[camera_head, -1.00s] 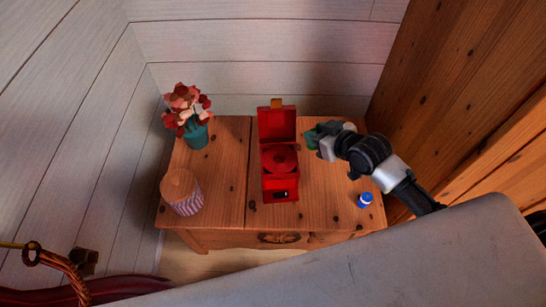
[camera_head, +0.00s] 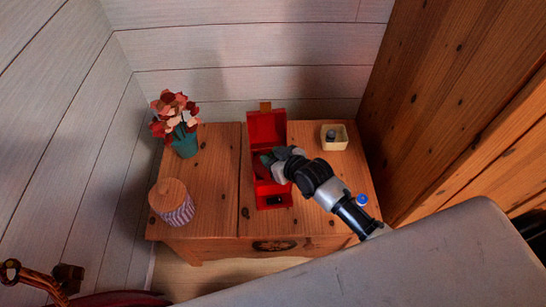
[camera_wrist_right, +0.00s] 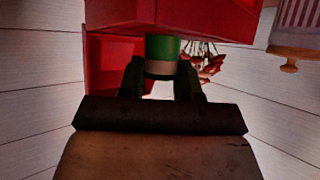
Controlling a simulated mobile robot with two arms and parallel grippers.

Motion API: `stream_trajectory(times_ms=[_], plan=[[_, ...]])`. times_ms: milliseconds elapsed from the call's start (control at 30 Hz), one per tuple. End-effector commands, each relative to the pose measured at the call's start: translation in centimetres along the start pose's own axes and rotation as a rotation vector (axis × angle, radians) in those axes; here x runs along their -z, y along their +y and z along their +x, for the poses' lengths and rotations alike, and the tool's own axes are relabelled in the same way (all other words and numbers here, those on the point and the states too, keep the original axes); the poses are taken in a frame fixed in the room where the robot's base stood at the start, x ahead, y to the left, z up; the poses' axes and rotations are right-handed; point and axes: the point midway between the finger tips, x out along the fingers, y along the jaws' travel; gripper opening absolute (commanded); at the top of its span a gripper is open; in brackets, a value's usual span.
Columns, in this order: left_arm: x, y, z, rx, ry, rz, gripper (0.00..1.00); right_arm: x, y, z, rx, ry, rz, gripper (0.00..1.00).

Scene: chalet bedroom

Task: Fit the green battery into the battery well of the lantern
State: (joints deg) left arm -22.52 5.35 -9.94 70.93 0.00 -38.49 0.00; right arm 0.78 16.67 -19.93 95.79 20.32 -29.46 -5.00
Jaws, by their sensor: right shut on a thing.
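The red lantern (camera_head: 269,203) stands on the wooden cabinet with its lid (camera_head: 266,128) raised at the back. It also shows in the right wrist view (camera_wrist_right: 190,14). My right gripper (camera_head: 268,163) is over the lantern's open body and hides most of its inside, including the battery well. It is shut on the green battery (camera_wrist_right: 162,47), whose green part and paler band show between the two fingers in the right wrist view. I cannot tell whether the battery touches the lantern. My left gripper is not in view.
The cabinet top (camera_head: 220,165) also holds a potted red flower (camera_head: 185,143) and a striped jar with a wooden lid (camera_head: 179,212). A cream tray (camera_head: 343,145) with a dark item is at the back right. A blue-capped bottle (camera_head: 362,200) is beside my right arm.

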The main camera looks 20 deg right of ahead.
Motion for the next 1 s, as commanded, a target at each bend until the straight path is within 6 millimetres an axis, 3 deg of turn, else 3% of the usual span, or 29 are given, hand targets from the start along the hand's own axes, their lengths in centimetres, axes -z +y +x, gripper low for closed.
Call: stream_trajectory(times_ms=[200,233,400,733,867,1000], plan=[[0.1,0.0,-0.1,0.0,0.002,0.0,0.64,-0.2,0.0,0.1,0.0,0.0,0.0,0.1],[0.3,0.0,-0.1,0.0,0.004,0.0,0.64,-0.2,0.0,0.1,0.0,0.0,0.0,0.35],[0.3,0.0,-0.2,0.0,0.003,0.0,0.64,-0.1,0.0,0.1,0.0,0.0,0.0,0.59],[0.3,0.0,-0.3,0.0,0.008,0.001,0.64,0.2,0.0,-0.1,0.0,0.001,0.0,0.59],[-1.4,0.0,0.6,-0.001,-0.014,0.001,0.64,0.1,0.0,-2.0,0.0,0.0,-0.002,0.59],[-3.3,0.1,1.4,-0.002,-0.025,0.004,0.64,0.2,0.0,-5.1,0.0,-0.002,-0.002,0.59]])
